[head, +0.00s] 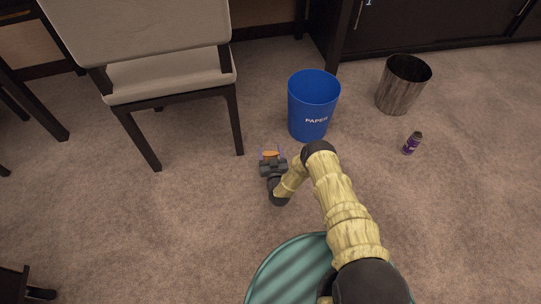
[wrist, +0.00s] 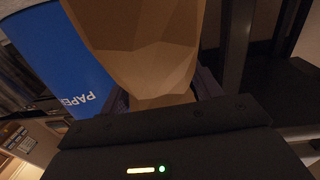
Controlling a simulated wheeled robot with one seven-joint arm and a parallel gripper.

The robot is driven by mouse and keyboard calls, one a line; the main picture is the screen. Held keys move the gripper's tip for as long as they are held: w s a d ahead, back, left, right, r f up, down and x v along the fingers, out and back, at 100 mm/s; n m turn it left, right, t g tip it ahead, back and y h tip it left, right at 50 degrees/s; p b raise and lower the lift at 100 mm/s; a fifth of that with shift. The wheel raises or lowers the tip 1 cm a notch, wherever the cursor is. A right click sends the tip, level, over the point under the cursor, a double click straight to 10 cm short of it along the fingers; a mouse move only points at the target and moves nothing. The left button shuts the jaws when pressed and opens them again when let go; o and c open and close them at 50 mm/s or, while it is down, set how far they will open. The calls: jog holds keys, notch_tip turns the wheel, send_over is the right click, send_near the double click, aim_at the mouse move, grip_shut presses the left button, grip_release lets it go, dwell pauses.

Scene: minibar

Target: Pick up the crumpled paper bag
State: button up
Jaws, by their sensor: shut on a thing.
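The crumpled paper bag (wrist: 143,48) is a brown, faceted shape that fills the upper middle of the wrist view. My gripper (wrist: 158,103) is shut on it, with a dark finger on each side of its narrow lower part. In the head view my gripper (head: 270,157) is low over the carpet, left of the blue bin. Only a small orange-brown patch of the bag (head: 271,154) shows there between the fingers. I cannot tell whether the bag touches the floor.
A blue bin (head: 313,105) marked PAPER stands just right of my gripper. A dark woodgrain bin (head: 402,86) is farther right, with a purple can (head: 412,143) on the carpet near it. A chair (head: 170,78) stands at the upper left.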

notch_tip(320, 180, up, 10)
jog(key=p, duration=0.5)
jog(key=shift+f+p, duration=0.25)
jog(key=shift+p, duration=0.05)
